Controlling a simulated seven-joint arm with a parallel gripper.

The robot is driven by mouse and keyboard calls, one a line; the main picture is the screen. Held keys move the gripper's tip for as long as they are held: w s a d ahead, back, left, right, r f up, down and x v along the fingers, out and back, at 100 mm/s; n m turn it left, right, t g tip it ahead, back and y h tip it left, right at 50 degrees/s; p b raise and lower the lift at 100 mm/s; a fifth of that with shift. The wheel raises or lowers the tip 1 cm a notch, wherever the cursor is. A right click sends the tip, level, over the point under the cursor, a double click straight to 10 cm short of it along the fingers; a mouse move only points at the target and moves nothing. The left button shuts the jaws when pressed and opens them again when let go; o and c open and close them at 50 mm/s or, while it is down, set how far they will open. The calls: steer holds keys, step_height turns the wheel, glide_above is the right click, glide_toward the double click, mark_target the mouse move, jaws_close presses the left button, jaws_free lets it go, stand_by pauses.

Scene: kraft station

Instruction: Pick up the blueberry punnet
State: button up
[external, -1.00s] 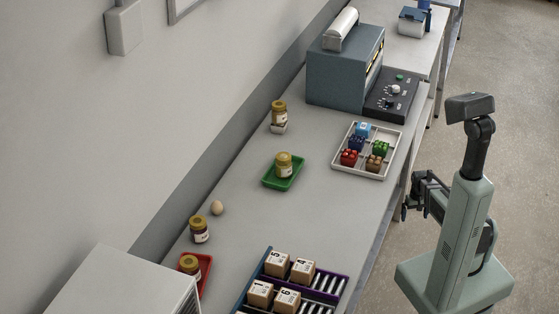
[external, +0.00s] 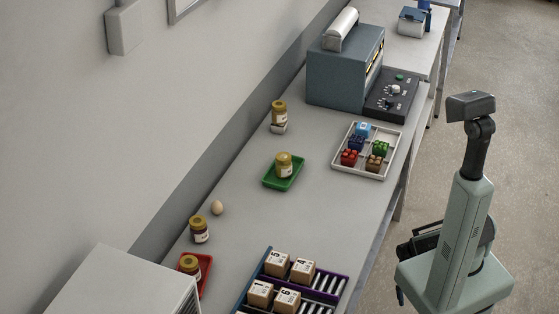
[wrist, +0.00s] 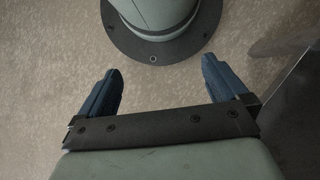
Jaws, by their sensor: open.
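A dark blue punnet, which looks like the blueberry punnet (external: 356,143), sits in a white divided tray (external: 341,169) on the bench in the external view. It stands among light blue, green, red and brown punnets. My gripper (wrist: 162,84) shows in the wrist view with its two blue fingers wide apart and nothing between them. It points down over the bare floor near my own base, off the bench and well away from the tray. In the external view my arm is folded low beside my column, and the fingertips cannot be made out clearly.
A black control panel (external: 391,95) and a blue-grey machine (external: 337,80) stand behind the tray. A green tray (external: 269,183) with a jar is to its left. A rack of boxes (external: 343,290) is at the front. Bare bench lies between rack and white tray.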

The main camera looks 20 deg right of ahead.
steer(key=shift+s+a, duration=0.25)
steer(key=shift+s, duration=1)
steer(key=c, duration=0.5)
